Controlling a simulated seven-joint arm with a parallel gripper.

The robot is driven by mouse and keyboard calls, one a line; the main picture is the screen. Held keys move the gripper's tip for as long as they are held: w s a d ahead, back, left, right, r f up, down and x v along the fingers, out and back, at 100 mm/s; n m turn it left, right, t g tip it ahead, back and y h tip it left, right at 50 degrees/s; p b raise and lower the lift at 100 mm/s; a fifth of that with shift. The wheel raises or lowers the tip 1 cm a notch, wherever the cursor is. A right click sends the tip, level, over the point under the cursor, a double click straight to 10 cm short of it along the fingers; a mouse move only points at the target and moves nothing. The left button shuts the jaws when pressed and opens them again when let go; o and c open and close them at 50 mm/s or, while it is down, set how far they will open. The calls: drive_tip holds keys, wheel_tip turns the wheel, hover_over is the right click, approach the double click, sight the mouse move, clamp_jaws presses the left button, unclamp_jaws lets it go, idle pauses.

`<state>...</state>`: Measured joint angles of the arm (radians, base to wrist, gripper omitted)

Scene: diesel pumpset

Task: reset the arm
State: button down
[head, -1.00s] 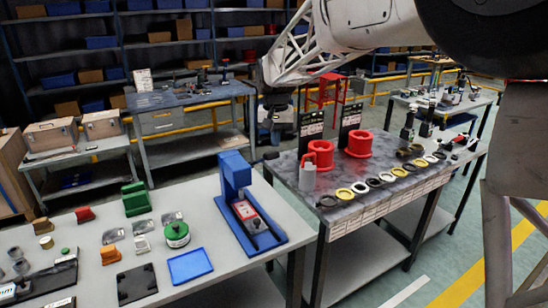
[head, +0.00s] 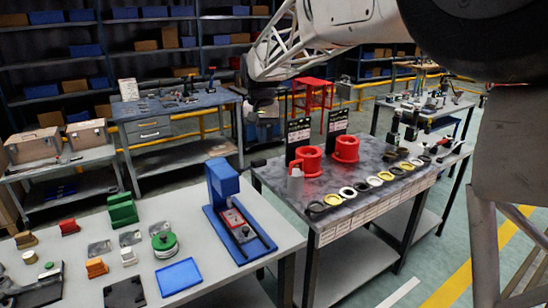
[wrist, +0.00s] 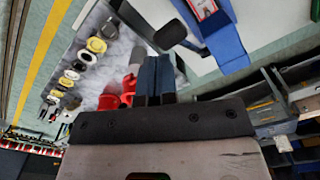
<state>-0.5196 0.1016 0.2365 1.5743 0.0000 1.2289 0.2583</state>
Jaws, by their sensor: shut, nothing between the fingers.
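My gripper (wrist: 153,78) shows in the wrist view with its two dark blue fingers pressed together and nothing between them. In the head view my arm reaches in from the top right, and its dark end (head: 262,98) hangs in the air above and behind the tables, apart from everything. The fingertips are too small to make out in the head view.
A light table (head: 215,262) at front left carries a blue press (head: 224,190), green parts and a blue tray (head: 179,277). A grey table (head: 275,176) bears red flanged parts (head: 346,149) and a row of rings (head: 374,181). A workbench (head: 190,112) and shelves stand behind. Floor shows between tables.

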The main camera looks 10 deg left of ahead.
drive_tip(key=s+d+r+m, duration=0.1)
drive_tip(key=s+d, duration=0.4)
drive_tip(key=d, duration=0.3)
drive_tip(key=s+d+t, duration=0.1)
drive_tip(key=s+d, duration=0.5)
drive_tip(key=d, duration=0.3)
drive_tip(key=s+d+r+m, duration=0.1)
drive_tip(key=s+d, duration=0.4)
drive_tip(key=d, duration=0.3)
drive_tip(key=s+d+f, duration=0.3)
drive_tip(key=s+d, duration=0.2)
drive_tip(key=s, duration=0.3)
drive_tip(key=s+d+f+t, duration=0.1)
drive_tip(key=s+d+f, duration=0.3)
drive_tip(key=s, duration=0.3)
drive_tip(key=s+d+f+m, duration=0.1)
drive_tip(key=s+d+f, duration=0.2)
drive_tip(key=s+d, duration=0.3)
drive_tip(key=s, duration=0.2)
drive_tip(key=shift+s+f+t, duration=0.15)
drive_tip(key=shift+s+t, duration=0.15)
drive_tip(key=shift+s, duration=0.05)
